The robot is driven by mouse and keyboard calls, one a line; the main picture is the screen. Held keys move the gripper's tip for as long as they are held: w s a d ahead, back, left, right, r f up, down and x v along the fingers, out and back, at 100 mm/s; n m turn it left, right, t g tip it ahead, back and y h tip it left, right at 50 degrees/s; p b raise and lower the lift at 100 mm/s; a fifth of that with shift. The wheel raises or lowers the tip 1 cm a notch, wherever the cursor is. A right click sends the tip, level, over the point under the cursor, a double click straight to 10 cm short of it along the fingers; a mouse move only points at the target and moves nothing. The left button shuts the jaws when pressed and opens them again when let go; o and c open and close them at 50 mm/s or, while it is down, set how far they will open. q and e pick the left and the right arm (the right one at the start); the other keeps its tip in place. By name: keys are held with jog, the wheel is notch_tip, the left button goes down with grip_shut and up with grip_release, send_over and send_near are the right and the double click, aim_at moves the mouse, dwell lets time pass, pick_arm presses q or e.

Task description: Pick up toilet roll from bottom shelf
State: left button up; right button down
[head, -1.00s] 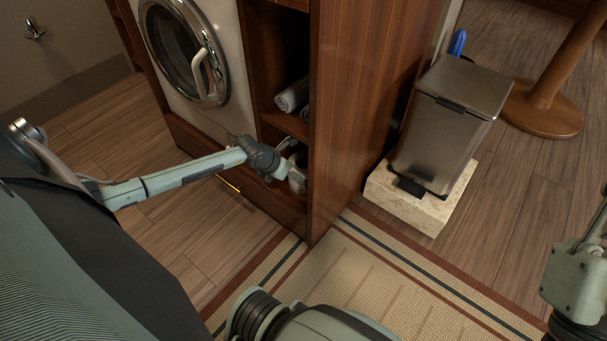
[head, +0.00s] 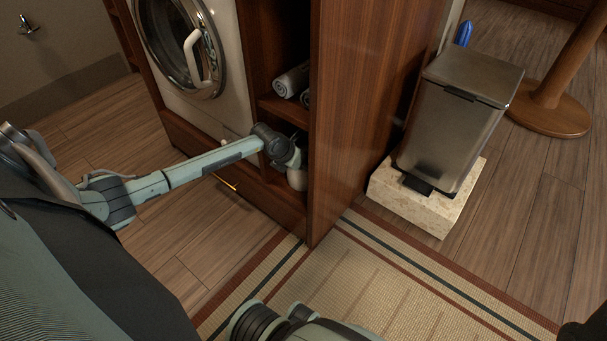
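My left arm reaches in from the left, and its gripper (head: 294,160) is inside the bottom compartment of the wooden shelf unit. The fingers are mostly hidden by the wrist and the side panel, so I cannot tell whether they are open or shut. A pale, rounded thing, apparently the toilet roll (head: 297,180), shows just below the gripper, partly hidden by the panel. I cannot tell whether they touch. My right gripper is not in view; only a dark piece of my arm shows at the bottom right corner.
The tall wooden side panel (head: 357,110) stands close right of my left gripper. Rolled grey towels (head: 292,80) lie on the shelf above. A washing machine (head: 225,95) is at the left. A metal bin (head: 455,125) stands on a stone block (head: 425,205) at the right.

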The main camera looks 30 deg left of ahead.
pick_arm(q)
jog(key=shift+c, duration=0.3)
jog(key=c, duration=0.9)
jog(key=shift+r, duration=0.1)
